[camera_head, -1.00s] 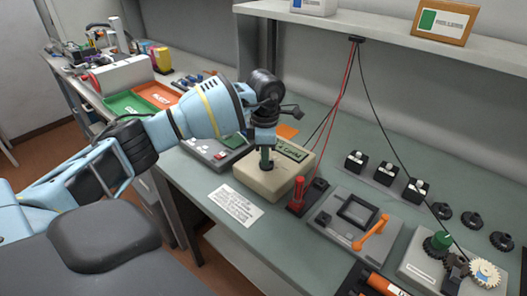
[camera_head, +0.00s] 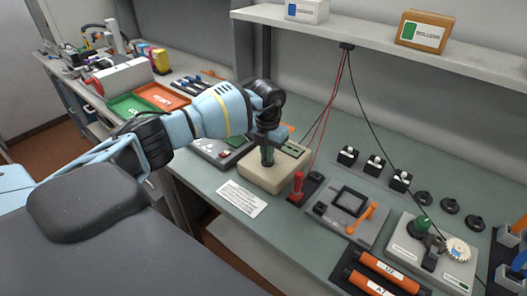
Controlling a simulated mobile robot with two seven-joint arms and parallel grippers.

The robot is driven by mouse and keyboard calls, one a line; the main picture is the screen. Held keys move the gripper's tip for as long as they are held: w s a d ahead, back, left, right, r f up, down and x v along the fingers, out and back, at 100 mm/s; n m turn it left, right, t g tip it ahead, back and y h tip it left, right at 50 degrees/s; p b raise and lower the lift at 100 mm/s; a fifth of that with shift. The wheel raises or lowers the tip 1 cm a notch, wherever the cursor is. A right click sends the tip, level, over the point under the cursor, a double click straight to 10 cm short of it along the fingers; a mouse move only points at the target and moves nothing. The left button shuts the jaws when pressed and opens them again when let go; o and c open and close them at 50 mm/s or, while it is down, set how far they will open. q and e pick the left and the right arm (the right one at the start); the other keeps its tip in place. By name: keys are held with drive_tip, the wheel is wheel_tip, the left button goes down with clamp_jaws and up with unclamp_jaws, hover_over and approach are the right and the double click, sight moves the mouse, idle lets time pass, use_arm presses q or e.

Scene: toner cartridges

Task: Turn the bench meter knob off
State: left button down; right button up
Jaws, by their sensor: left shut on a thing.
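The bench meter is a beige box (camera_head: 262,180) in the middle of the bench, with a small dark display (camera_head: 292,149) on its top at the back right. Its dark green knob (camera_head: 267,158) stands upright on the top face. My left gripper (camera_head: 267,152) points down over the meter and is shut on the knob. The gripper and wrist hide part of the knob and the meter's back left, so I cannot read the knob's setting. My right gripper is not in view.
Red probe (camera_head: 297,186) stands right of the meter. A grey device with an orange handle (camera_head: 361,218) and a gear unit (camera_head: 430,250) lie farther right. Orange cartridges (camera_head: 385,270) lie at the front. A white card (camera_head: 242,198) lies front left. A shelf (camera_head: 380,40) overhangs the back.

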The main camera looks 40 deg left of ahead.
use_arm(q)
drive_tip(key=n, duration=0.1)
drive_tip(key=n+p, duration=0.1)
drive_tip(key=n, duration=0.1)
drive_tip(key=shift+d+r+n, duration=0.1)
drive_tip(key=shift+r+n, duration=0.15)
drive_tip(key=shift+n, duration=0.15)
drive_tip(key=n, duration=0.3)
drive_tip(key=shift+w+f+p, duration=0.1)
drive_tip(key=shift+f+p, duration=0.05)
drive_tip(key=shift+p, duration=0.25)
drive_tip(key=shift+d+f+n, duration=0.1)
drive_tip(key=shift+n, duration=1.7)
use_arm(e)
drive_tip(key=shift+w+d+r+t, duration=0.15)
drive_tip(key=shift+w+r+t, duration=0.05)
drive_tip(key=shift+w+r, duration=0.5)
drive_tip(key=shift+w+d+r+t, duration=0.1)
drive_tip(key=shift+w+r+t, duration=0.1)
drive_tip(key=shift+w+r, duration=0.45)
use_arm(q)
drive_tip(key=shift+n, duration=0.3)
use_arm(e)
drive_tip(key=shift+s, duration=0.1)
use_arm(q)
drive_tip(key=c, duration=1.5)
unclamp_jaws()
